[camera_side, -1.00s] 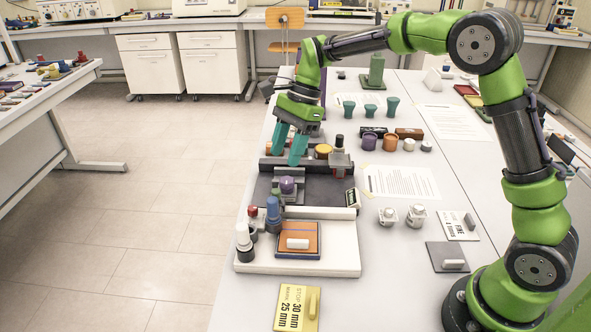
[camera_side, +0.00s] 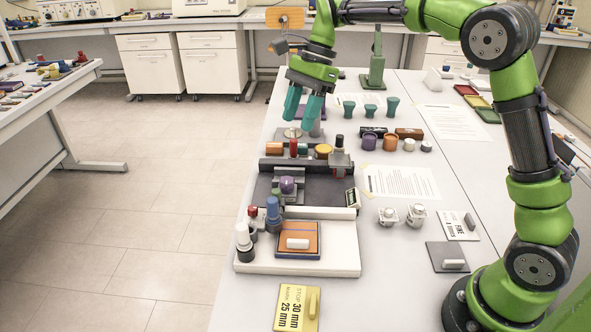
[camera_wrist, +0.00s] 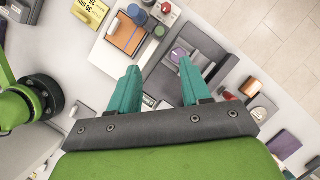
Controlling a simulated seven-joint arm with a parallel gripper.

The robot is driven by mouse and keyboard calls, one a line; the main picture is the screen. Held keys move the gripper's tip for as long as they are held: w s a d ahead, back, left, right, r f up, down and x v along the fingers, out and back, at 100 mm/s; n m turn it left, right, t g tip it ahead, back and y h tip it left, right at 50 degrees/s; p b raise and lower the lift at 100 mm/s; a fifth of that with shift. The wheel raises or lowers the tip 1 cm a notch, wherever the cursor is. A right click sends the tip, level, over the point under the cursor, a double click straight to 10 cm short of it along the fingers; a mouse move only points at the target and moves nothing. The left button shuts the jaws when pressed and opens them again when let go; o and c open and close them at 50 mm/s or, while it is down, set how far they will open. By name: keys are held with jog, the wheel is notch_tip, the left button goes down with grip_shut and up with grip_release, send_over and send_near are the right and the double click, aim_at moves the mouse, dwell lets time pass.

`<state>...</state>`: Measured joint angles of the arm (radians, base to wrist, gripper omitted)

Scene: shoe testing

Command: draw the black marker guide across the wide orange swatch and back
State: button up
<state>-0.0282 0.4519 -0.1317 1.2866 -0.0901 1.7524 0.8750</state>
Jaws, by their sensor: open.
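The orange swatch (camera_side: 288,230) is a flat orange panel with a blue edge on a white board at the front of the bench. A white block (camera_side: 297,244) lies on it. The swatch also shows in the wrist view (camera_wrist: 124,33). A black-capped marker in a grey holder (camera_side: 339,157) stands at the right end of the dark fixture; I cannot tell for sure that it is the black marker guide. My gripper (camera_side: 300,119) is open, with teal fingers pointing down, above the far end of the fixture.
The dark fixture (camera_side: 330,191) carries a purple-topped part (camera_side: 287,185). Blue (camera_side: 273,212) and white-capped (camera_side: 243,240) bottles stand left of the swatch. A yellow card (camera_side: 297,307) lies in front. Jars (camera_side: 391,142) and a paper sheet (camera_side: 400,183) lie to the right.

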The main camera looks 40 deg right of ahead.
aim_at(276, 191)
jog(key=x, duration=1.7)
jog(key=shift+r, duration=0.1)
grip_shut()
